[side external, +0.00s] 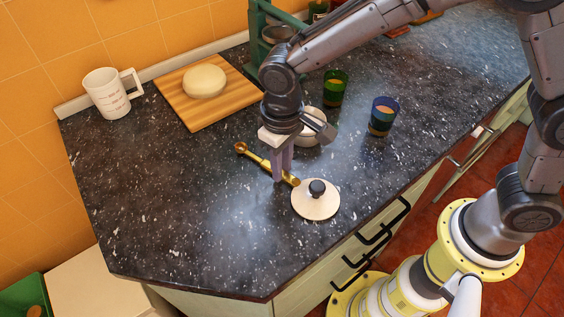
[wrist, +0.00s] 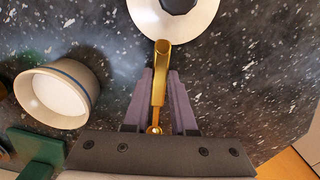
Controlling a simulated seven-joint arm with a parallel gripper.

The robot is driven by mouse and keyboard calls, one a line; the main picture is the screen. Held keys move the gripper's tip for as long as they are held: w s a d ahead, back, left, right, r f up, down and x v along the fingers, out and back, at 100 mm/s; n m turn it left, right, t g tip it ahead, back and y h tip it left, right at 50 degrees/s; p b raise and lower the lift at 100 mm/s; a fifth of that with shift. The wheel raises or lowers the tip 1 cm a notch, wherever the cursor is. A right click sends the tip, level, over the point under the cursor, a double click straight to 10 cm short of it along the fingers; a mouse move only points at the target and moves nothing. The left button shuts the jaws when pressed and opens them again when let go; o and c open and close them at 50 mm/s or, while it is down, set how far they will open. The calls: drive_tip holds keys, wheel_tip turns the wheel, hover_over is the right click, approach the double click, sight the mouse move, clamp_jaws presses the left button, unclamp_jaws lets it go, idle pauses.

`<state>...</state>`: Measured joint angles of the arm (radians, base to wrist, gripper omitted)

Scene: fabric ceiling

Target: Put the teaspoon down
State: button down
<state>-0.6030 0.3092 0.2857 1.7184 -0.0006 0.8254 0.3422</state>
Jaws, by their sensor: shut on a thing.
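The teaspoon (side external: 258,161) is gold and slim, low over the dark speckled counter (side external: 170,200). In the wrist view the teaspoon (wrist: 161,62) runs between my two fingers, its wide end pointing up the picture towards a white lid. My gripper (side external: 281,178) points down and is shut on the teaspoon; it also shows in the wrist view (wrist: 160,76). I cannot tell whether the teaspoon touches the counter. One end of it lies close to the lid's edge.
The white lid (side external: 313,209) with a dark knob lies just right of my gripper. A white pot (side external: 309,138) stands behind it. Two dark glasses (side external: 336,88) (side external: 382,117) stand farther back. A wooden board (side external: 178,97) and mug (side external: 107,96) are at left. The front-left counter is clear.

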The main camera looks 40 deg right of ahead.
drive_tip(key=c, duration=0.7)
unclamp_jaws()
drive_tip(key=shift+o, duration=0.2)
drive_tip(key=shift+r, duration=0.1)
wheel_tip(320, 180, up, 14)
drive_tip(key=shift+f, duration=0.2)
drive_tip(key=s+d+r+m+t, duration=0.25)
drive_tip(key=d+r, duration=0.25)
drive_tip(key=d, duration=0.3)
drive_tip(key=s+d+r+m+t, duration=0.1)
drive_tip(key=s+d+r, duration=0.25)
drive_tip(key=d, duration=0.45)
drive_tip(key=s+d+f+t, duration=0.1)
drive_tip(key=s+d+f, duration=0.2)
drive_tip(key=s, duration=0.3)
drive_tip(key=s+d+f+t, duration=0.1)
drive_tip(key=s+d+f, duration=0.3)
drive_tip(key=s, duration=0.2)
drive_tip(key=shift+d, duration=0.35)
